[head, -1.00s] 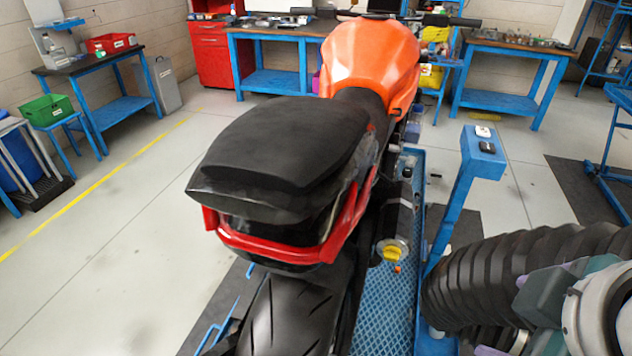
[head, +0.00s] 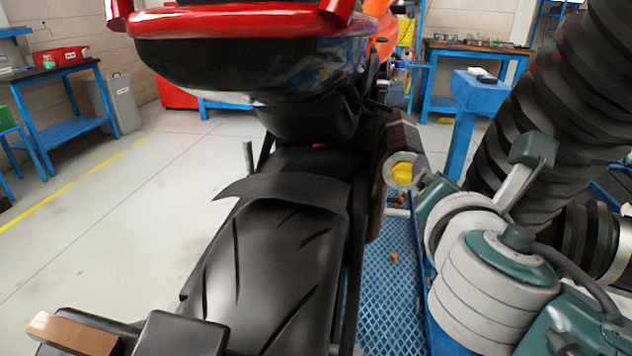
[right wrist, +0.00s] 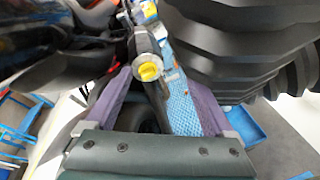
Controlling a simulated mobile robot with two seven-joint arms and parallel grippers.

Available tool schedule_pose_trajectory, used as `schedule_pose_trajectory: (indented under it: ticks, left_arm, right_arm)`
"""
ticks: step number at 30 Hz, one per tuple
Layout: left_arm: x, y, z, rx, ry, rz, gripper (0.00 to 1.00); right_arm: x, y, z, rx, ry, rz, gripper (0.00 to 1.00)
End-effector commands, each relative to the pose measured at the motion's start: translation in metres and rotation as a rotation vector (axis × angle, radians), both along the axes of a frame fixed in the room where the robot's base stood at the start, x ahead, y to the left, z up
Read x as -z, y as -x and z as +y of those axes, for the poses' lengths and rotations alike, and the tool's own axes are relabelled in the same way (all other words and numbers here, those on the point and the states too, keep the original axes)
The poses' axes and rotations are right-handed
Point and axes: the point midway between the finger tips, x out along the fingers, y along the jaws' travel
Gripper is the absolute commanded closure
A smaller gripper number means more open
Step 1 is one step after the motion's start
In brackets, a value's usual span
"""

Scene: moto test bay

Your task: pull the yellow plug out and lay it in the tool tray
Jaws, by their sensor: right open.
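The yellow plug (head: 402,172) sits in the round pale end of the exhaust at the right of the rear wheel (head: 265,270). In the right wrist view the yellow plug (right wrist: 149,71) faces the camera. My right gripper (right wrist: 152,78) is open, its purple fingers on either side of the line to the plug; I see no contact. In the head view the right gripper (head: 424,180) is beside the plug's right, partly hidden by its own wrist. I cannot make out a tool tray with certainty.
A blue mesh platform (head: 385,310) lies below the exhaust, with a small orange piece (head: 393,257) on it. A blue post (head: 478,100) stands behind my right arm. The floor to the left is clear.

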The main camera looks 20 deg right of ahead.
Motion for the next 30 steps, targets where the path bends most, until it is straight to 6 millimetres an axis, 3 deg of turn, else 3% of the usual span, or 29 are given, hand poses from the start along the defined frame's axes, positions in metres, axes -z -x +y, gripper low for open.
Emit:
schedule_pose_trajectory:
  ticks: [1,6,9,15,30]
  left_arm:
    - [0.036,0.0,0.0,0.0,0.0,0.0,0.5]
    - [0.082,0.0,0.0,0.0,0.0,0.001,0.5]
    - [0.099,0.0,0.0,0.0,0.0,0.001,0.5]
    - [0.113,0.0,0.001,0.001,-0.003,0.001,0.5]
    - [0.115,0.0,0.003,0.006,-0.011,0.0,0.5]
  right_arm:
    - [0.03,-0.008,0.0,-0.027,0.079,0.012,0.12]
    - [0.058,-0.029,0.004,-0.104,0.326,0.06,0.12]
    - [0.069,-0.038,0.006,-0.132,0.434,0.082,0.12]
    - [0.075,-0.046,0.01,-0.161,0.548,0.106,0.12]
    - [0.074,-0.05,0.008,-0.164,0.559,0.109,0.12]
